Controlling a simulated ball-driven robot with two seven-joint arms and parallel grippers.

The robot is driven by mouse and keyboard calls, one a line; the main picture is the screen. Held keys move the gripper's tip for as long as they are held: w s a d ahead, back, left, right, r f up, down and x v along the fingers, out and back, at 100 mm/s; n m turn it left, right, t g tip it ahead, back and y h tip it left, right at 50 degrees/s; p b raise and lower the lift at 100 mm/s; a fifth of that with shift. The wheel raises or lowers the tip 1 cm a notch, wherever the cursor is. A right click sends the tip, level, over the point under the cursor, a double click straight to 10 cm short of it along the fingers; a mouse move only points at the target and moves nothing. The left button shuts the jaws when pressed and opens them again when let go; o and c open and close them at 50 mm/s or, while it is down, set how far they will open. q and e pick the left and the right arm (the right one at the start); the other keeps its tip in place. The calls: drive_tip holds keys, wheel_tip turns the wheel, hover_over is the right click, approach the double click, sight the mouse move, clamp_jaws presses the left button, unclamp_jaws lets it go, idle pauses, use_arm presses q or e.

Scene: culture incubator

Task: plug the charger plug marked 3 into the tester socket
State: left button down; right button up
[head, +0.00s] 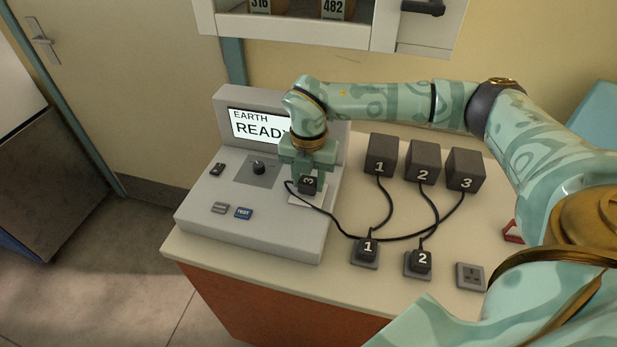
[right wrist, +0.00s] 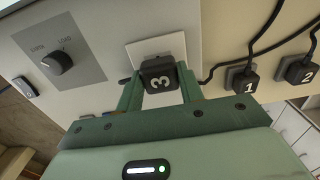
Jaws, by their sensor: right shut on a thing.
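The black plug marked 3 (head: 308,184) is between the fingers of my right gripper (head: 307,177), which is shut on it. It also shows in the right wrist view (right wrist: 160,73). The plug is over the white socket plate (head: 299,198) on the sloping front of the grey tester (head: 270,238); in the right wrist view the plate (right wrist: 147,47) is partly hidden behind the plug. I cannot tell whether the pins are in the socket. The tester screen (head: 255,124) reads EARTH and READY, its end covered by my arm. My left gripper is not in view.
Black charger blocks 1 (head: 381,154), 2 (head: 423,161) and 3 (head: 464,169) stand behind. Plug 1 (head: 366,249) and plug 2 (head: 419,260) sit on grey sockets; a third socket (head: 470,277) is empty. Crossing black cables (head: 400,237) lie on the bench.

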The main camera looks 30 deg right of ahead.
sight(308, 180)
drive_tip(key=shift+r+p, duration=0.1)
drive_tip(key=shift+p, duration=0.2)
drive_tip(key=shift+f, duration=0.6)
idle(0.3)
drive_tip(key=o, duration=1.4)
drive_tip(key=shift+c, duration=0.2)
drive_tip(key=shift+r, duration=0.1)
wheel_tip(308, 180, up, 16)
drive_tip(key=p, duration=0.3)
